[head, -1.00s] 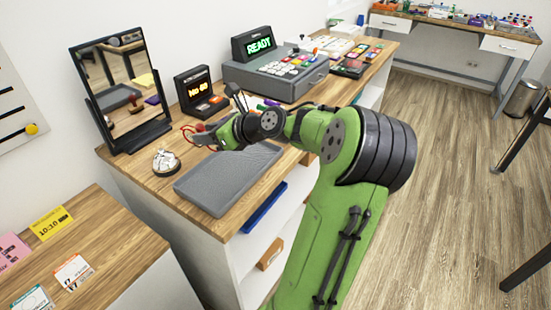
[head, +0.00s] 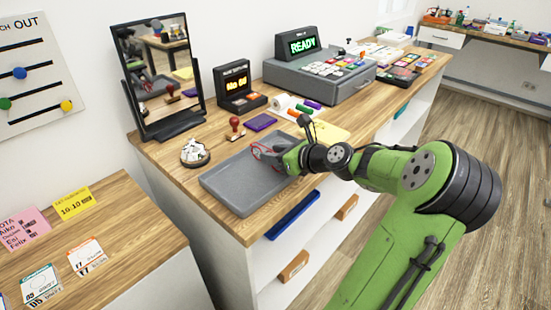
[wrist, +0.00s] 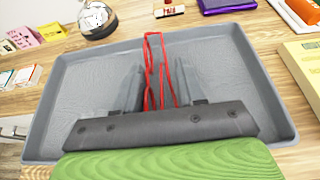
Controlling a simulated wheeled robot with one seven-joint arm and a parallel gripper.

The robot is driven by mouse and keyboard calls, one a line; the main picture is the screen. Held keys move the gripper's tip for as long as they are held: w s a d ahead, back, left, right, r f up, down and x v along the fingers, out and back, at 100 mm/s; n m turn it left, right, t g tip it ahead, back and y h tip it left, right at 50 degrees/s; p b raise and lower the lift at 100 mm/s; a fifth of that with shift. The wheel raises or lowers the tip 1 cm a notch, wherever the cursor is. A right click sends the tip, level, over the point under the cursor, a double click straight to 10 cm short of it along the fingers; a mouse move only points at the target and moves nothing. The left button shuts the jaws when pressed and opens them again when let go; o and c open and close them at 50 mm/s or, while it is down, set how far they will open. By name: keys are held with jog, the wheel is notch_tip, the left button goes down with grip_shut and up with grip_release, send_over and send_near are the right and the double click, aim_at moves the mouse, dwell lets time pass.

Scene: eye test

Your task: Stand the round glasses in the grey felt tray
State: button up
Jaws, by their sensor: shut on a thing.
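My gripper (head: 272,152) is shut on the red-framed glasses (head: 261,150). In the wrist view the glasses (wrist: 153,72) stand upright between my two dark fingers (wrist: 155,88), seen nearly edge-on, so their lens shape is unclear there. The grey felt tray (head: 228,195) lies on the wooden counter, and it also fills most of the wrist view (wrist: 75,100). The glasses are over the tray's inside, toward its far right part in the head view. I cannot tell whether they touch the tray's floor. I see no other thing in the tray.
Behind the tray are a white-topped round object (head: 195,152), a red-handled stamp (head: 235,126) and a purple pad (head: 260,122). A mirror (head: 160,72) stands at the back left. A yellow pad (head: 330,132) lies right of the tray. The cash register (head: 318,75) stands farther back.

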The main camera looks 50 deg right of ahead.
jog(key=o, duration=1)
jog(key=shift+s+r, duration=0.1)
jog(key=shift+r, duration=0.05)
jog(key=p+v, duration=0.5)
jog(key=v, duration=0.6)
jog(key=shift+s+r, duration=0.1)
jog(key=shift+s, duration=0.3)
